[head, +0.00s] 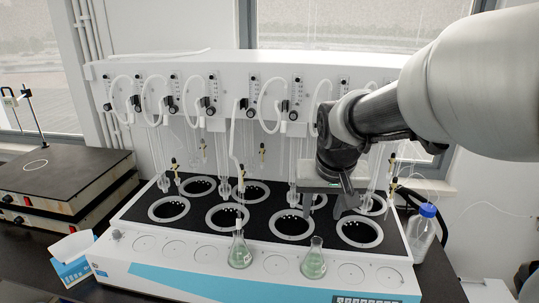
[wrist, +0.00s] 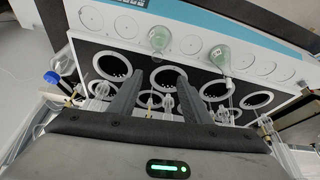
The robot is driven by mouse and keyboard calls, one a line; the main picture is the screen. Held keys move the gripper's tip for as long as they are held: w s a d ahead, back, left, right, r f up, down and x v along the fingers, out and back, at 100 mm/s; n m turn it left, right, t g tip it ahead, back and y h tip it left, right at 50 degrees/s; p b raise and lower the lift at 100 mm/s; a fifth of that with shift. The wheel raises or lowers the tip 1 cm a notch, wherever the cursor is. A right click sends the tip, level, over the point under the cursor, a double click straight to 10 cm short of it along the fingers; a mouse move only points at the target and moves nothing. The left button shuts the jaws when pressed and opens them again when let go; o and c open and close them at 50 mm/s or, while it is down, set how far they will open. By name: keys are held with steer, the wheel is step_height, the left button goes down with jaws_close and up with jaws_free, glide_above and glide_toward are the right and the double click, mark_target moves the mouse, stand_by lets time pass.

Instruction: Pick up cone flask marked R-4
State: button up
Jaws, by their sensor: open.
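Two cone flasks with pale green liquid stand upright on the white front ledge of the distiller. The left flask (head: 240,256) and the right flask (head: 314,264) show in the head view. In the wrist view the picture is turned round, so the right flask (wrist: 159,40) is left of the left flask (wrist: 220,58). I cannot read a mark on either, so I cannot tell which is R-4. My gripper (head: 323,207) is open and empty above the black deck, behind the right flask. Its two fingers (wrist: 161,82) point toward that flask in the wrist view, apart from it.
The distiller's black deck has several ringed wells (head: 292,224), with glass tubes and knobs behind. A blue-capped bottle (head: 424,232) stands at the right. A hotplate (head: 62,178) and a blue-white box (head: 72,260) are at the left. The ledge between the flasks is clear.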

mark_target(317, 241)
steer(key=x, duration=1.1)
steer(key=p+x, duration=0.1)
steer(key=x, duration=0.4)
steer(key=shift+s+d+f, duration=0.2)
steer(key=shift+d+f, duration=0.15)
steer(key=shift+f, duration=0.15)
steer(key=shift+r, duration=0.1)
jaws_close()
